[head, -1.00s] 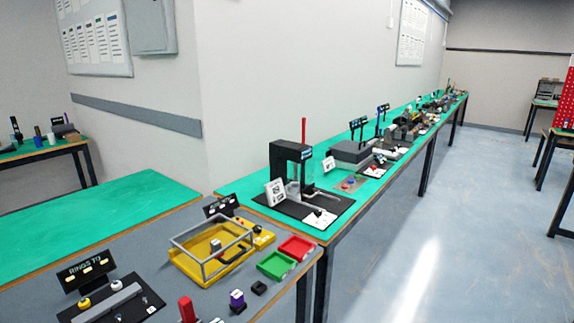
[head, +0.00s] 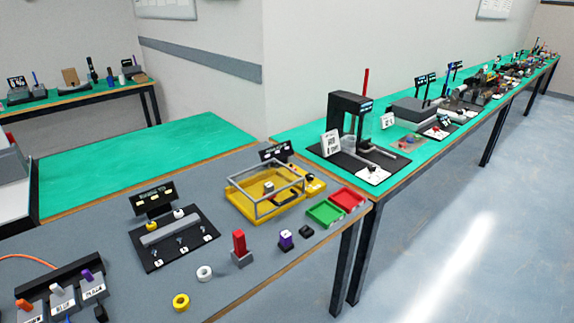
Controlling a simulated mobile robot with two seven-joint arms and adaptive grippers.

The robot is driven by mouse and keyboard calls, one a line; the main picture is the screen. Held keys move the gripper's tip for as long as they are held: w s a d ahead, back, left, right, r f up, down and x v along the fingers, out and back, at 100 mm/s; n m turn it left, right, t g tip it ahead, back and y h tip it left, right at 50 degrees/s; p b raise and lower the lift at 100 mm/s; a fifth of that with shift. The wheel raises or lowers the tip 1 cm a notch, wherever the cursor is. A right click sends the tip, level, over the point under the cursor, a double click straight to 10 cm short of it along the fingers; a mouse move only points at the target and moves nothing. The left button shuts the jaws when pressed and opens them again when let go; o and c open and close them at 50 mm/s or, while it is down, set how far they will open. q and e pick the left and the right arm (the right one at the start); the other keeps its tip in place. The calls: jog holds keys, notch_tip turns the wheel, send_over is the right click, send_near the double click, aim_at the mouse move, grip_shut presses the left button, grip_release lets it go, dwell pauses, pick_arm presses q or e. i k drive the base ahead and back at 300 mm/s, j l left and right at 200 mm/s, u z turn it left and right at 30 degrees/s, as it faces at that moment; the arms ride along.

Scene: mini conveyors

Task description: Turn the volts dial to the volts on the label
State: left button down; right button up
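I cannot make out a dial or label that reads volts at this size. On the green bench stands a black upright machine (head: 350,122) with a red post behind it. A white label card (head: 332,144) leans at its left, its writing too small to read. A white plate (head: 373,174) with a small dark part on it lies at its front right; I cannot tell whether that part is a dial. Neither of my grippers is in view.
More stations line the long green bench (head: 290,140). Open floor (head: 470,240) lies right.

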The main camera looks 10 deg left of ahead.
aim_at(310, 177)
jog(key=i+l+u, duration=0.15)
jog(key=i+u, duration=0.2)
jog(key=i+l+u, duration=0.2)
jog(key=u, duration=0.2)
